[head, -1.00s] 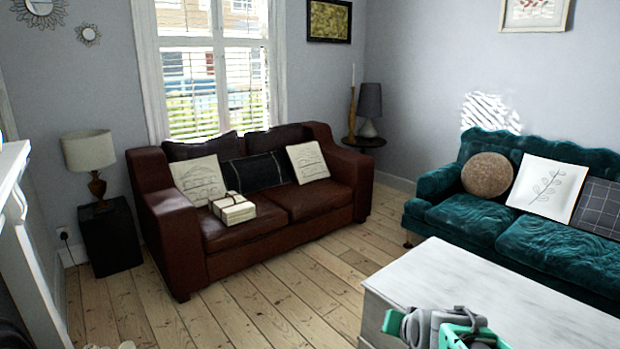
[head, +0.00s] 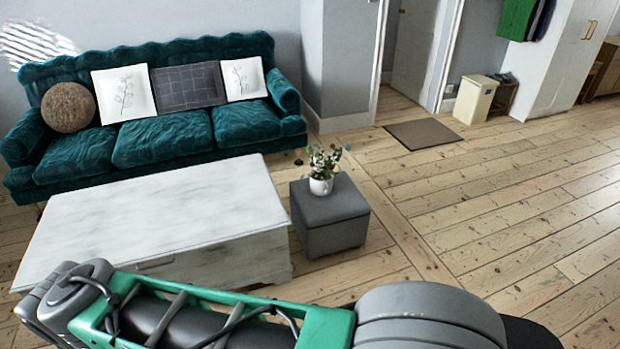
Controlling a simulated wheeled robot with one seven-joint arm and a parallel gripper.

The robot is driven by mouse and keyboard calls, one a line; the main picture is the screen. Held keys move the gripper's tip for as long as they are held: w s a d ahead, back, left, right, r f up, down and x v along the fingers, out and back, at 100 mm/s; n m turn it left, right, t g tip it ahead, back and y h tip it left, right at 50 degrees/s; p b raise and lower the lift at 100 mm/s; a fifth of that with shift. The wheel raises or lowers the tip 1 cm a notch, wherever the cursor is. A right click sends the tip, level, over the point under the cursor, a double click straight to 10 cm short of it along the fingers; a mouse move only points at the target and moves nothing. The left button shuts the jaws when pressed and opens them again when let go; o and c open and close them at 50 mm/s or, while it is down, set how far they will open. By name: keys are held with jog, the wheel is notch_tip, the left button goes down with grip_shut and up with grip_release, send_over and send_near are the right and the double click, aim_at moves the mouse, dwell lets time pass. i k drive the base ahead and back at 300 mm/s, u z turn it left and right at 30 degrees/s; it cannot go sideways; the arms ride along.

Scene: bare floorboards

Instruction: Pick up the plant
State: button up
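The plant (head: 324,166) has thin leafy stems in a small white pot (head: 321,186). It stands upright on top of a grey cube ottoman (head: 339,223), right of the white coffee table, in the head view. My arm crosses the bottom of the view, nearer to me than the table and the ottoman. The fingers of my gripper cannot be made out, so its opening does not show. Nothing touches the plant.
The white coffee table (head: 170,213) stands left of the ottoman, with a teal sofa (head: 160,133) behind it. Floorboards (head: 480,210) are clear to the right. A doormat (head: 423,134) and a cream bin (head: 475,98) are farther back.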

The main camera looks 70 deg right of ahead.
aim_at(320, 177)
jog(key=z, duration=1.8)
jog(key=i, duration=1.05)
jog(key=z, duration=2.1)
jog(key=i, duration=1.7)
jog(key=u, duration=1.65)
